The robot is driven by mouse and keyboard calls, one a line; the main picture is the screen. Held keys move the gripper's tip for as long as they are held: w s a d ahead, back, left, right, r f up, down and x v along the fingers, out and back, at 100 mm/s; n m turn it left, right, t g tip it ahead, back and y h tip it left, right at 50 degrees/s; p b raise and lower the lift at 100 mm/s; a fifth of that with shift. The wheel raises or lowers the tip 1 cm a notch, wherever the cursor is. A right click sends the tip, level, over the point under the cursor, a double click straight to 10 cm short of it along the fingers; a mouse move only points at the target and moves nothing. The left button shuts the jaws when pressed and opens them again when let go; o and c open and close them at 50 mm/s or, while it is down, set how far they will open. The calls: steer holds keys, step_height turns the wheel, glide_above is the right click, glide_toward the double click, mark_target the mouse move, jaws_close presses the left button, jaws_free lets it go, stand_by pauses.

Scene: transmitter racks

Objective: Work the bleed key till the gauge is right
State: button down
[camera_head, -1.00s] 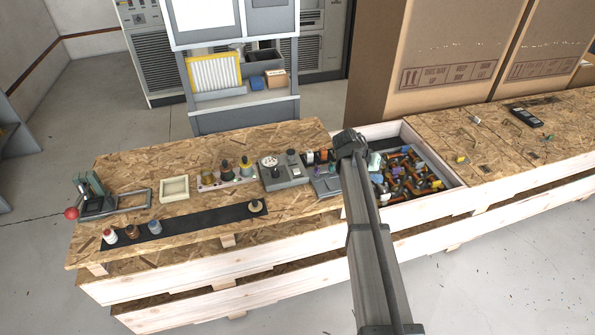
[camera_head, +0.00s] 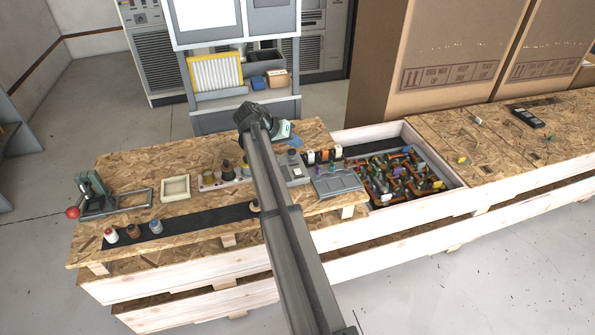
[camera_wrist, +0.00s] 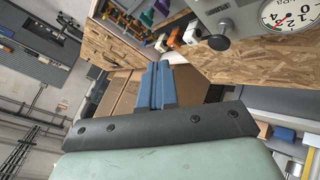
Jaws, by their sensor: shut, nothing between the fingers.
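The gauge (camera_wrist: 290,14) is a white round dial with dark numerals, cut off at the top right of the wrist view; its reading is unclear. It sits on a grey block (camera_wrist: 245,20) with a dark knob (camera_wrist: 219,42), possibly the bleed key, at its near corner. In the head view the grey block (camera_head: 297,176) is partly behind my arm, and the dial is hidden. My gripper (camera_head: 285,132) is above the bench near the block. Its blue fingers (camera_wrist: 155,85) are shut and empty, apart from the knob.
A bin (camera_head: 408,180) of coloured parts lies right of the block, beside a grey tray (camera_head: 338,183). A row of knobbed posts (camera_head: 226,170), a pale square frame (camera_head: 174,188) and a red-balled lever press (camera_head: 92,195) stand left. A black strip (camera_head: 190,219) holds several small spools.

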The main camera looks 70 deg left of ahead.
mark_target(295, 171)
steer(key=shift+f, duration=0.15)
stand_by(0.3)
steer(key=shift+f, duration=4.3)
steer(key=shift+f, duration=0.85)
stand_by(0.3)
steer(key=shift+r, duration=0.2)
stand_by(1.0)
steer(key=shift+r, duration=0.7)
steer(key=shift+r, duration=0.1)
